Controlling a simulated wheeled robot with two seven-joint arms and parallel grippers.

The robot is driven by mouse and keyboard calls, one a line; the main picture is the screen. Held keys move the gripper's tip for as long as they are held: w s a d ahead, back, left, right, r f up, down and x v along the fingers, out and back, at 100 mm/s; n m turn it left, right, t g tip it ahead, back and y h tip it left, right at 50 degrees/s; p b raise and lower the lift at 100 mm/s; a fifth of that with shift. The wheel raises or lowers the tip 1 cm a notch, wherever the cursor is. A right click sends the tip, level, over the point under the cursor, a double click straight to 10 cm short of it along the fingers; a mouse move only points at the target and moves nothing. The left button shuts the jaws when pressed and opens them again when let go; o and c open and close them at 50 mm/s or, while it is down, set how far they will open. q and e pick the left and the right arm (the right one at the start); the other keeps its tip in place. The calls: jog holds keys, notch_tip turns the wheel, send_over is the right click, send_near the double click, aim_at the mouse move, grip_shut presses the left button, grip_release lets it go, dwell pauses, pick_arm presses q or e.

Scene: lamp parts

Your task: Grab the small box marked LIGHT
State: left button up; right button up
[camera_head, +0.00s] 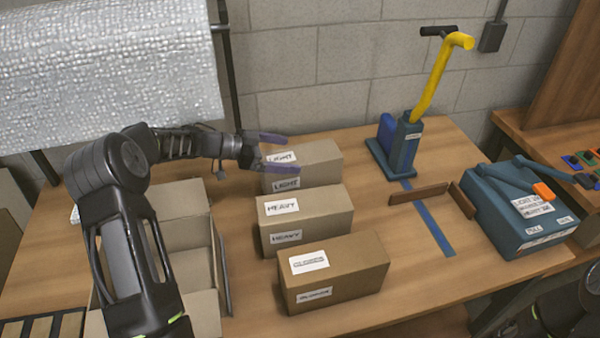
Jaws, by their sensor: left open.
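The small brown box marked LIGHT (318,160) stands on the wooden table at the back of a row of three boxes, with white labels on its top and front. My left gripper (284,154) comes in from the left at this box's left end. Its two purple fingers are spread open, one near the top back edge and one over the front face. I cannot tell whether they touch the box. The arm and fingers partly cover its left end. My right gripper is not in view.
The box marked HEAVY (327,211) and a third labelled box (345,275) stand in front of it. An open carton (183,201) is at left, partly behind my arm. A blue device with a yellow lever (405,145) and a blue box (510,225) stand right.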

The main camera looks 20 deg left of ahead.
aim_at(301, 154)
pick_arm(q)
jog(key=shift+w+d, duration=0.25)
jog(key=shift+d, duration=0.1)
jog(key=p+x, duration=0.2)
jog(key=x, duration=0.1)
jog(key=shift+w+d+f, duration=0.1)
jog(key=shift+w+f, duration=0.1)
jog(key=shift+w+d+f, duration=0.15)
jog(key=shift+w+d, duration=0.1)
jog(key=shift+c, duration=0.6)
jog(key=c, duration=1.9)
